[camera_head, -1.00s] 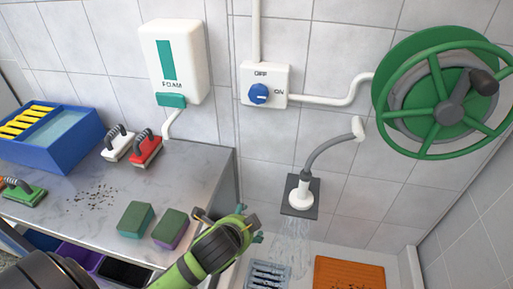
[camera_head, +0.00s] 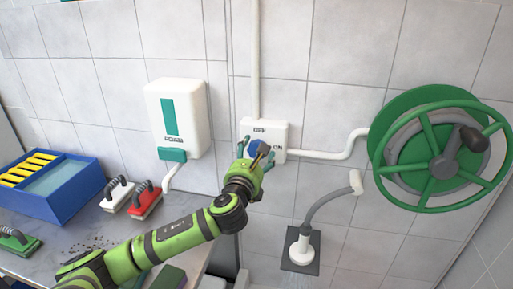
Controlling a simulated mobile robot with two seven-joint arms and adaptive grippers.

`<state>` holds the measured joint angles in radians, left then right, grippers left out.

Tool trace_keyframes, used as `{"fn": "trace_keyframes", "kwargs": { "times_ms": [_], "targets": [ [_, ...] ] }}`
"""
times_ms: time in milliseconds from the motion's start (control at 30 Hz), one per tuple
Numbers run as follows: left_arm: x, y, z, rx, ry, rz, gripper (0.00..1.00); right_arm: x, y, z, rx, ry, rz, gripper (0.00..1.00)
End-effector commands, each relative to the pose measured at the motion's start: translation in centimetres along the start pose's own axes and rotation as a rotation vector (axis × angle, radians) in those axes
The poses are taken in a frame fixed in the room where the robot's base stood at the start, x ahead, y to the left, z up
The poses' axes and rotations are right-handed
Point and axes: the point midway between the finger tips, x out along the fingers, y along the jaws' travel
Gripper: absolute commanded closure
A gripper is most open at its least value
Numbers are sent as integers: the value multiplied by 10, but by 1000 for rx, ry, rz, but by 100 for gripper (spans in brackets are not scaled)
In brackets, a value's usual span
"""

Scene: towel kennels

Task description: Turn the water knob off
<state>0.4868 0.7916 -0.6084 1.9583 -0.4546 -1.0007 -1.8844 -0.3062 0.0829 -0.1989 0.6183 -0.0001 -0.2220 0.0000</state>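The blue water knob (camera_head: 256,147) sits on a white wall box (camera_head: 279,130) marked OFF above and ON to the right. My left gripper (camera_head: 257,150) is at the knob, its fingers spread on either side of it. Whether the fingers touch the knob cannot be told. The gripper hides part of the knob, and its pointer cannot be read. The shower head (camera_head: 301,247) hangs on a grey bent pipe at the right, with a faint trace of water below it at the picture's bottom edge. My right gripper is not in view.
A white foam dispenser (camera_head: 178,118) is on the wall left of the box. A green hose reel (camera_head: 440,150) is at the right. A blue tub (camera_head: 50,187), a white brush (camera_head: 117,195) and a red brush (camera_head: 145,199) stand on the counter (camera_head: 58,238).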

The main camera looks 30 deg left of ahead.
Motion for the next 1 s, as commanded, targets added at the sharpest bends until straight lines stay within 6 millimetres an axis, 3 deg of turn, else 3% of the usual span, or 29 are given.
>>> {"fn": "trace_keyframes", "kwargs": {
  "times_ms": [200, 533, 667, 1000],
  "targets": [
    [20, 0, 0, -2, 0, 1, 25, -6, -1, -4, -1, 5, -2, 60],
    [23, 0, -1, -3, 1, -1, 25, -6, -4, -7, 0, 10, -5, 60],
    [23, 0, 0, -3, 1, -1, 77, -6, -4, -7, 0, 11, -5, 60],
    [23, 0, 2, -20, -5, -2, 79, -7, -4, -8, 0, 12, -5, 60]
  ]
}}
